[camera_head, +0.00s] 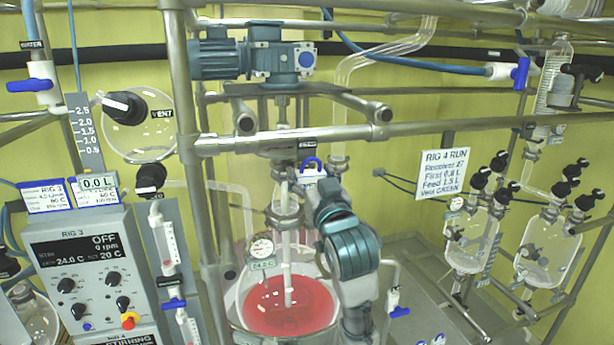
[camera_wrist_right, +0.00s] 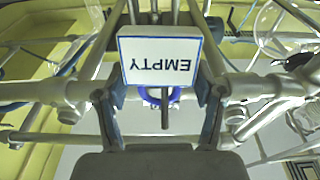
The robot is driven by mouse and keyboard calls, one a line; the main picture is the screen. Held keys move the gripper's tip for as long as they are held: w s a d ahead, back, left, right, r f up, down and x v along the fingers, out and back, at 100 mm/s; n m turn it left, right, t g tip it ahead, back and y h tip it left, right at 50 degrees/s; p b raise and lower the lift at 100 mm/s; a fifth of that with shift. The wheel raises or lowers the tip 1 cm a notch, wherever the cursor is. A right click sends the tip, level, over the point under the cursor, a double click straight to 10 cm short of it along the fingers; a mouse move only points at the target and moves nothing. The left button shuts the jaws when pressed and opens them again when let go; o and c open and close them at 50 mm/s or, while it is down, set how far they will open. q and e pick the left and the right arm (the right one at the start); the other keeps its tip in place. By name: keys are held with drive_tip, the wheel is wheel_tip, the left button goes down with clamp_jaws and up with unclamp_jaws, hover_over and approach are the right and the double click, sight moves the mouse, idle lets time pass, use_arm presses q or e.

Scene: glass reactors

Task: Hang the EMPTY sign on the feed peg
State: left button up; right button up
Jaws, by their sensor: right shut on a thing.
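The EMPTY sign (camera_wrist_right: 161,60) is a white plate with a blue border. It reads upside down in the wrist view, between the fingers of my right gripper (camera_wrist_right: 160,112). In the head view the sign (camera_head: 309,180) is a small pale patch at the tip of my right gripper (camera_head: 318,190), below the cross bar. A blue loop (camera_wrist_right: 150,99) shows at the sign's edge. A dark thin rod (camera_wrist_right: 165,118) overlaps the loop in the wrist view; I cannot tell whether the loop is around it. A small black label (camera_head: 308,144), too small to read, is just above. My left gripper is out of view.
A metal cross bar (camera_head: 240,144) runs just above the sign. A glass vessel with red liquid (camera_head: 290,305) stands below, beside my right forearm. A motor (camera_head: 250,60) is above. The RIG 4 RUN notice (camera_head: 444,177) and glass flasks (camera_head: 470,240) are at the right.

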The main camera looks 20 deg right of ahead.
drive_tip(key=shift+w+d+f, duration=0.1)
drive_tip(key=shift+f, duration=0.1)
drive_tip(key=o, duration=1.8)
drive_tip(key=shift+d, duration=0.1)
drive_tip(key=shift+c, duration=0.2)
drive_tip(key=shift+o, duration=0.4)
drive_tip(key=shift+d, duration=0.3)
drive_tip(key=shift+c, duration=0.9)
drive_tip(key=shift+a+r, duration=0.1)
drive_tip(key=shift+a, duration=0.35)
drive_tip(key=shift+s+d+b, duration=0.3)
drive_tip(key=shift+s+d, duration=0.05)
drive_tip(key=shift+s, duration=0.45)
drive_tip(key=shift+s+a+f+b, duration=0.1)
drive_tip(key=shift+s+f+b, duration=0.1)
drive_tip(key=shift+s, duration=0.45)
drive_tip(key=shift+s+a+f+b, duration=0.1)
drive_tip(key=shift+s+f+b, duration=0.1)
drive_tip(key=shift+s, duration=0.4)
drive_tip(key=shift+s+d+f+b, duration=0.15)
drive_tip(key=shift+s+b, duration=0.3)
drive_tip(key=shift+s, duration=1)
